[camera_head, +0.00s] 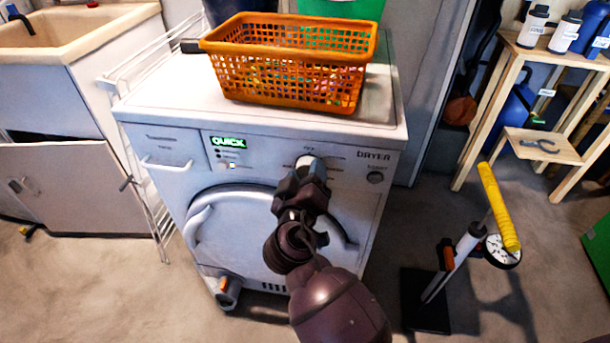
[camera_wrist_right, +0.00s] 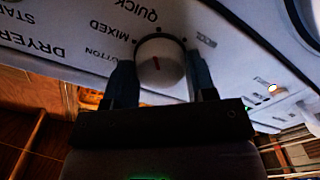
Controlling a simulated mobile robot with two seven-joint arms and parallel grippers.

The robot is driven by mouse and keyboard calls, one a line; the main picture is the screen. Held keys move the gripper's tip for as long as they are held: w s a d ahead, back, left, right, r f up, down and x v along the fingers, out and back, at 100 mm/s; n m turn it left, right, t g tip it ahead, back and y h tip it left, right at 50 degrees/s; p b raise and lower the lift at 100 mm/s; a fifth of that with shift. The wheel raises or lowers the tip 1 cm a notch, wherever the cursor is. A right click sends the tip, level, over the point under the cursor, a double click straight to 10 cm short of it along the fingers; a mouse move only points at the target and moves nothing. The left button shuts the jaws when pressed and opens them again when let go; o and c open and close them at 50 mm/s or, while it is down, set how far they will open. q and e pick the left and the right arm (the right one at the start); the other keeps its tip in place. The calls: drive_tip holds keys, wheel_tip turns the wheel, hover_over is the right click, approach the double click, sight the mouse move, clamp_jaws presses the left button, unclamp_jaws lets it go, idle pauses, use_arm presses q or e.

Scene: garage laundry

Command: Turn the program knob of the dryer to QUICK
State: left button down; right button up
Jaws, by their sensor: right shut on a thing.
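The dryer (camera_head: 270,155) is white, with a control panel across its front top. Its lit green display (camera_head: 228,142) reads QUICK. The round white program knob (camera_head: 309,160) is partly hidden by my right gripper (camera_head: 304,174) in the head view. In the right wrist view the knob (camera_wrist_right: 160,62) sits between the two fingers of my right gripper (camera_wrist_right: 162,80), which is shut on it. The panel labels QUICK and MIXED show upside down beside the knob. My left gripper is not in view.
An orange basket (camera_head: 275,80) stands on the dryer top. A sink cabinet (camera_head: 80,110) is at left, with a white wire rack (camera_head: 150,200) between it and the dryer. A wooden shelf (camera_head: 545,150) and a yellow-handled pump (camera_head: 498,205) stand at right.

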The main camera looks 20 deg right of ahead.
idle(0.4)
drive_tip(key=o, duration=0.9)
